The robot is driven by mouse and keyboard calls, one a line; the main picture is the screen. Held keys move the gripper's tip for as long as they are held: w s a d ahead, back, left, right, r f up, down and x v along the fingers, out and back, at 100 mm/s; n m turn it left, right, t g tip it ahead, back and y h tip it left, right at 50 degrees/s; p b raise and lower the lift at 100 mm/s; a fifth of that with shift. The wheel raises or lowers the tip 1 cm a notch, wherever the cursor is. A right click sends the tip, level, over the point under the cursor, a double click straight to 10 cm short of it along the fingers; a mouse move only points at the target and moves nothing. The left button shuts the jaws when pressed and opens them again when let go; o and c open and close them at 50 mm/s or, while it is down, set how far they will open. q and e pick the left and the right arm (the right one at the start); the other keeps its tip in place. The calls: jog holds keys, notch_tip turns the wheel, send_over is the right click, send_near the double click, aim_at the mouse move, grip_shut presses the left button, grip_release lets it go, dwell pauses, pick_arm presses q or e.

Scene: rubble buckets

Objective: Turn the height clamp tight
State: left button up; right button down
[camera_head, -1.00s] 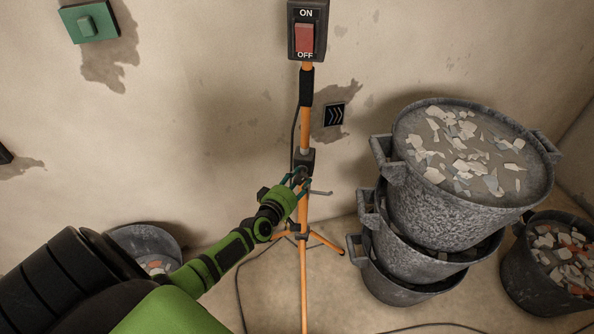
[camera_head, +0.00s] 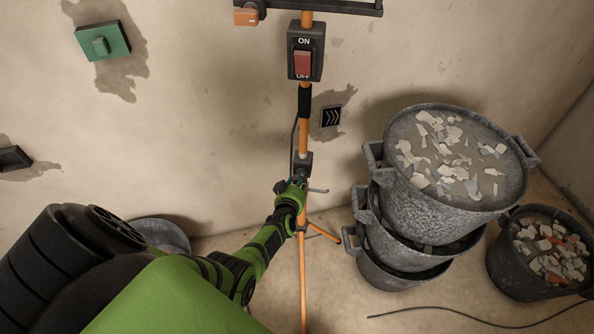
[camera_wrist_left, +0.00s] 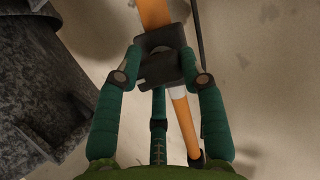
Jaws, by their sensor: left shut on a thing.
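The height clamp (camera_head: 303,160) is a dark block on the orange stand pole (camera_head: 303,254), below the switch box. It also shows in the left wrist view (camera_wrist_left: 160,68), around the pole. My left gripper (camera_head: 298,180) is at the clamp, coming from below left. In the left wrist view its green fingers (camera_wrist_left: 160,85) close around the dark clamp part; the gripped knob itself is mostly hidden. A thin grey lever (camera_head: 318,190) sticks out to the right of the pole beside the gripper. My right gripper is not in view.
A switch box (camera_head: 304,52) marked ON and OFF sits higher on the pole, under a dark crossbar (camera_head: 340,6). Stacked rubble buckets (camera_head: 440,200) stand close at the right, with another bucket (camera_head: 525,280) beyond. A cable (camera_head: 480,308) lies on the floor.

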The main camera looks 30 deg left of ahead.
pick_arm(q)
jog(key=shift+d+f+m+y, duration=0.1)
jog(key=shift+d+m+y, duration=0.2)
jog(key=shift+d+m, duration=0.25)
jog(key=shift+a+f, duration=0.1)
jog(key=o, duration=1.3)
jog(key=shift+f, duration=0.1)
jog(key=shift+c, duration=0.2)
jog(key=shift+w, duration=0.1)
jog(key=shift+s+a, duration=0.15)
jog(key=shift+s, duration=0.05)
jog(key=v, duration=0.7)
jog(key=shift+d+r, duration=0.25)
jog(key=shift+r, duration=0.05)
